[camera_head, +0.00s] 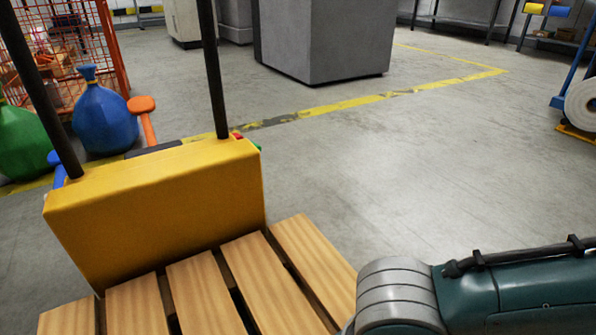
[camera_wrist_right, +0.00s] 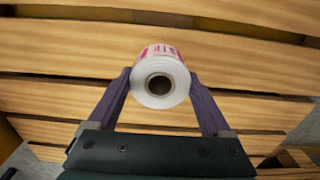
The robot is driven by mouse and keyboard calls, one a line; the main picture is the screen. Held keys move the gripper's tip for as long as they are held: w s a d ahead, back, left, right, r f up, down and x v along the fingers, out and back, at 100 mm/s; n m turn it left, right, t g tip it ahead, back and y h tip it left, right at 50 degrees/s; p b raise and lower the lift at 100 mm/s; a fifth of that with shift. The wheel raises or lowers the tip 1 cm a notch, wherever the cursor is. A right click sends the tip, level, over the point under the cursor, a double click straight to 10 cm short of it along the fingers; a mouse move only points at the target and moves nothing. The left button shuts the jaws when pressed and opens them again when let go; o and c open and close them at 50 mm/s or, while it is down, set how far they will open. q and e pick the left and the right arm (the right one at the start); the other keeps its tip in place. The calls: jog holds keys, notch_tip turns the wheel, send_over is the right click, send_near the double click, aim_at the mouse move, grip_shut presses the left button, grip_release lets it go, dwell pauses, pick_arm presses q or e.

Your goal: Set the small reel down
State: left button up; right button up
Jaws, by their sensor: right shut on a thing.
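The small reel (camera_wrist_right: 160,78) is a white roll with a dark round core hole and pink-red print on its side. It shows in the right wrist view, between the two purple fingers of my right gripper (camera_wrist_right: 160,85), which is shut on it. Wooden slats lie behind the reel; I cannot tell whether it touches them. In the head view my right arm comes in from the right, with its gripper and the reel out of frame. My left gripper is in neither view.
A slatted wooden pallet (camera_head: 206,295) lies in front of a yellow block (camera_head: 160,210) with two black posts. Blue (camera_head: 103,118) and green (camera_head: 25,145) sacks stand at the left by an orange cage (camera_head: 110,40). A grey cabinet (camera_head: 325,35) stands behind. The floor at centre right is clear.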

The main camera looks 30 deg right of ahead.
notch_tip(320, 180, down, 4)
jog(key=b, duration=0.3)
jog(key=shift+f+b, duration=0.25)
jog(key=shift+b, duration=0.1)
jog(key=shift+r, duration=0.15)
jog(key=o, duration=1.3)
